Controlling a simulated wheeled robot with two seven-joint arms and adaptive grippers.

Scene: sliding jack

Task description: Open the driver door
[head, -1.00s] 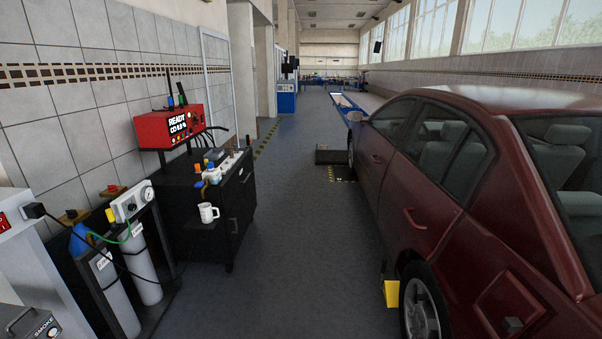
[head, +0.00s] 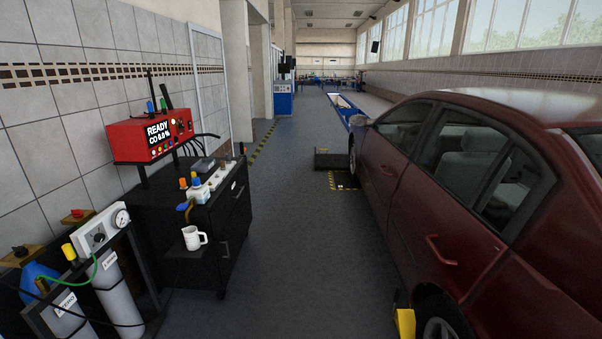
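A dark red car (head: 470,170) stands on the right in the head view, seen from its rear left side with its nose pointing away. The driver door (head: 392,150) is the front door on this side, and it looks shut. Its handle (head: 387,170) shows small near the door's rear edge. The rear door (head: 440,215) is nearer and also looks shut, with its handle (head: 440,250) plain to see. Neither of my grippers is in view.
A black cabinet (head: 232,225) with a red analyser (head: 152,138) and a white mug (head: 194,238) stands on the left. Gas cylinders (head: 115,285) are nearer. A yellow block (head: 404,322) sits by the rear wheel (head: 440,325). The floor (head: 295,225) between cabinet and car is clear.

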